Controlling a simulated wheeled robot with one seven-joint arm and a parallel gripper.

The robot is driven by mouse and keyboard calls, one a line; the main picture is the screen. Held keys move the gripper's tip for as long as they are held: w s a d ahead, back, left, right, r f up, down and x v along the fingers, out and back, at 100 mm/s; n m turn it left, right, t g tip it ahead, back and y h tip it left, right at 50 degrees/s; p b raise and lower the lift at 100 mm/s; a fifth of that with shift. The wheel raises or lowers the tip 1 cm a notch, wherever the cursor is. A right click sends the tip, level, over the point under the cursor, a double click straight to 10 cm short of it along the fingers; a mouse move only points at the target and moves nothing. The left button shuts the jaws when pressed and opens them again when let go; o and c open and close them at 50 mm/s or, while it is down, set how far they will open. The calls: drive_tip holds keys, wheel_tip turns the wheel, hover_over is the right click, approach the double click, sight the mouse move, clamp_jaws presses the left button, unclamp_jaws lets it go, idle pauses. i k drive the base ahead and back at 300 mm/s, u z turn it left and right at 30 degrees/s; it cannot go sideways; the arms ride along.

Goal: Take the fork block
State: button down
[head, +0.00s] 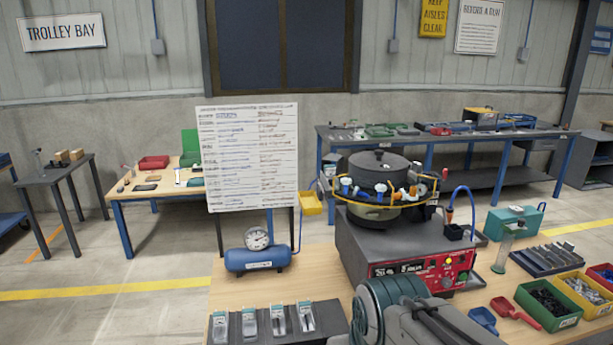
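I cannot tell for sure which thing is the fork block. A dark block (552,270) with several grey metal pieces lying across it sits on the right part of the wooden bench. Another dark rack (263,327) holds several pale cards with teal tops and dark shapes at the front left. My arm's grey-green links show at the bottom centre, in front of the bowl feeder. My gripper itself is not in view.
The bowl feeder (405,262) stands mid-bench with a yellow-ringed bowl (380,207). Left of it lies a blue tank with a gauge (258,258).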

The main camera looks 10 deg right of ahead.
sight(327, 178)
drive_tip(key=u, duration=2.2)
drive_tip(key=i, duration=2.85)
drive_tip(key=z, duration=2.5)
drive_tip(key=i, duration=1.75)
